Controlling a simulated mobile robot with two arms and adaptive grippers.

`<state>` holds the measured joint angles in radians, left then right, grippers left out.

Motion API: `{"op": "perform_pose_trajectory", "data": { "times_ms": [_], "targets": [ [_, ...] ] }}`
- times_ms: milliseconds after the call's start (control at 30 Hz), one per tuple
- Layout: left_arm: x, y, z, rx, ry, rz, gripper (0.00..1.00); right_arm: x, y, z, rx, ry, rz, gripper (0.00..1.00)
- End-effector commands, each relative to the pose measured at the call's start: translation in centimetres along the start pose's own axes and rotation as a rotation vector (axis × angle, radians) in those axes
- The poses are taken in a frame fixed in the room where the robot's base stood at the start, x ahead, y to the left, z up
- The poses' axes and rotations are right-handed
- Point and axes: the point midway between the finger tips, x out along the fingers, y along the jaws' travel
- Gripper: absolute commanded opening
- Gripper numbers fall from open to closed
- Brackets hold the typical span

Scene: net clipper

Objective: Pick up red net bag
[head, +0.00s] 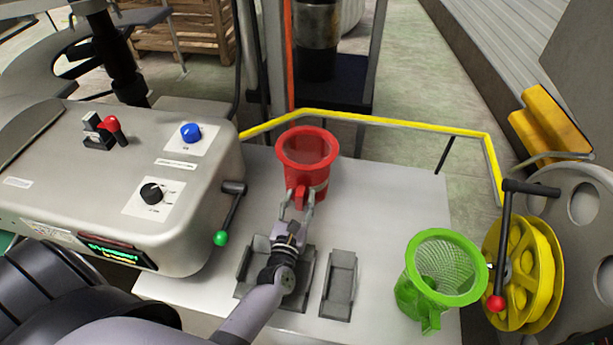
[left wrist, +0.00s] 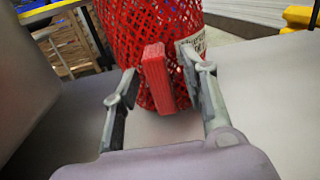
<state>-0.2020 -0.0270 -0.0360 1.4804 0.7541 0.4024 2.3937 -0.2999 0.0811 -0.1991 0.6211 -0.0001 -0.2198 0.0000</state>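The red net bag (head: 308,148) stands upright with its round rim up on the light table, in the upper middle of the head view. It fills the top of the left wrist view (left wrist: 140,35), with a red tab (left wrist: 157,78) sticking out toward me and a white label on its side. My left gripper (head: 298,202) is open at the near side of the bag. In the left wrist view its fingers stand on either side of the tab, with a clear gap at the left finger. The right finger is closer to the tab; contact cannot be told. My right gripper is not in view.
A green net bag (head: 440,268) stands at the table's right front. Two grey holders (head: 340,284) lie on the table near my left gripper. A grey control machine (head: 120,185) with a green-knobbed lever (head: 228,215) is at left. A yellow wheel (head: 525,270) with a crank is at right.

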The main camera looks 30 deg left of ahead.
Motion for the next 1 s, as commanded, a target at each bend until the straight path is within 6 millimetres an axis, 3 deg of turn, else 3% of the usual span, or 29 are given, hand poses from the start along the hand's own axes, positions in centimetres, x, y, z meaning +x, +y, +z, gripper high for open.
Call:
{"op": "perform_pose_trajectory", "data": {
  "times_ms": [200,800,1000],
  "targets": [
    [0.01,0.01,-0.06,0.0,0.001,0.0,0.39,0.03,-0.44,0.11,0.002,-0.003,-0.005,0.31],
    [-0.02,0.0,-0.04,0.0,0.0,0.0,0.0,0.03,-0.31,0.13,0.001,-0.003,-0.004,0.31],
    [0.01,0.01,0.04,0.0,-0.002,0.001,0.0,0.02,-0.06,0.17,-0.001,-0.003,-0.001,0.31]
  ]
}}
